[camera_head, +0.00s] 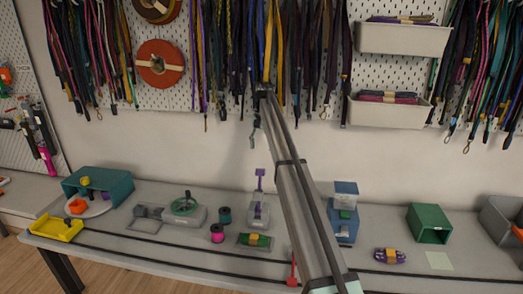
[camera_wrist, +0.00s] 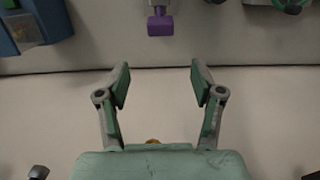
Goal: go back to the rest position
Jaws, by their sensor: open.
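My gripper (camera_wrist: 160,82) is open in the wrist view, with its two green-padded fingers spread apart and nothing between them. A purple piece (camera_head: 260,178) stands on a grey stand (camera_head: 256,212) on the bench; a purple block shows in the wrist view (camera_wrist: 160,24), beyond the fingertips.
White bins (camera_head: 390,110) hang on the pegboard. The wall between cords and bench is bare.

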